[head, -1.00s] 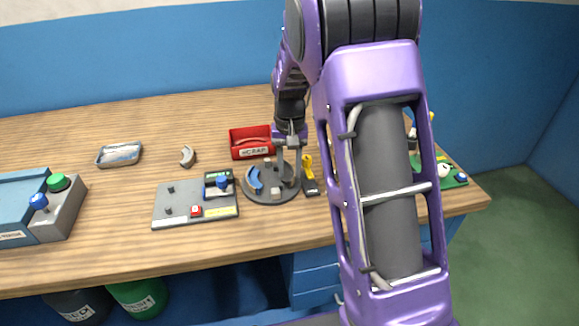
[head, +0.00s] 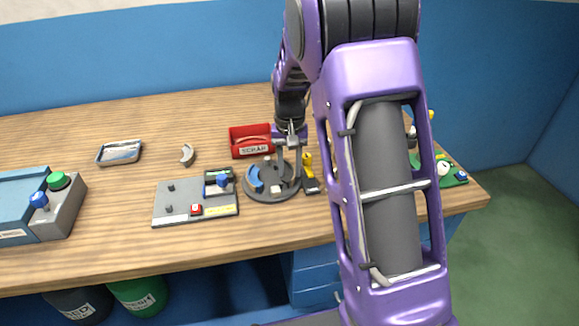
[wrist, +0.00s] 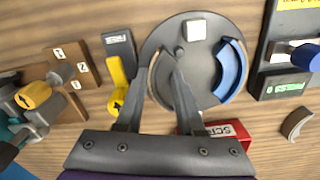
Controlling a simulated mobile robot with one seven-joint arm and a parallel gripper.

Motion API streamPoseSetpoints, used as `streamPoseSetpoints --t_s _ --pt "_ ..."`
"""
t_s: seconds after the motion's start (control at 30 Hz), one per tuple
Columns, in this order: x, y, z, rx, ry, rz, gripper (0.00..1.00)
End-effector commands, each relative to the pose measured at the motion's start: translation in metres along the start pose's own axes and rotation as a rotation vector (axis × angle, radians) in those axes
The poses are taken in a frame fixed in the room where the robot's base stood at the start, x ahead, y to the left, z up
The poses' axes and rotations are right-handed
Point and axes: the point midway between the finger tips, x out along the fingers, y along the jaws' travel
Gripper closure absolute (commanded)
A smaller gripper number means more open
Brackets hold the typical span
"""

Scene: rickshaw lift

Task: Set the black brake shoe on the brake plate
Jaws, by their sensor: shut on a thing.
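The brake plate (wrist: 204,72) is a round dark grey disc, lying on the bench in the head view (head: 271,195). A blue curved shoe (wrist: 231,70) lies on its right side in the wrist view, and a pale block (wrist: 195,30) stands near the rim. My gripper (wrist: 164,76) is over the opposite side of the plate, shut on the black brake shoe (wrist: 155,76). The shoe shows as a dark curved piece with a tan edge, partly hidden by the fingers. I cannot tell whether it touches the plate. My gripper in the head view (head: 288,172) hides the shoe.
A red scrap bin (head: 250,141) stands behind the plate. A grey panel (head: 170,207) with switches lies left of it, and a yellow-handled tool (head: 309,172) lies close on the right. A loose grey shoe (head: 187,155) and a metal tray (head: 120,153) lie on open bench at left.

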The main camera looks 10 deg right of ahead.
Motion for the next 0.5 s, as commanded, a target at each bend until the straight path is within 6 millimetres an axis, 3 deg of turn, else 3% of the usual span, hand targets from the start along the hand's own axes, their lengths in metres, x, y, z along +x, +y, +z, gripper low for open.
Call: streamPoseSetpoints --t_s 0.07,0.1,0.23,0.27,0.5 --pt "-0.0004 -0.0001 -0.0002 0.0 0.001 0.0 1.0" --pt "-0.0004 -0.0001 -0.0002 0.0 0.001 0.0 0.56" --pt "-0.0004 -0.0001 -0.0002 0.0 0.001 0.0 0.32" --pt "-0.0004 0.0 -0.0003 0.0 0.001 0.0 0.28" --pt "-0.0003 0.0006 -0.0006 0.001 0.002 0.0 0.28"
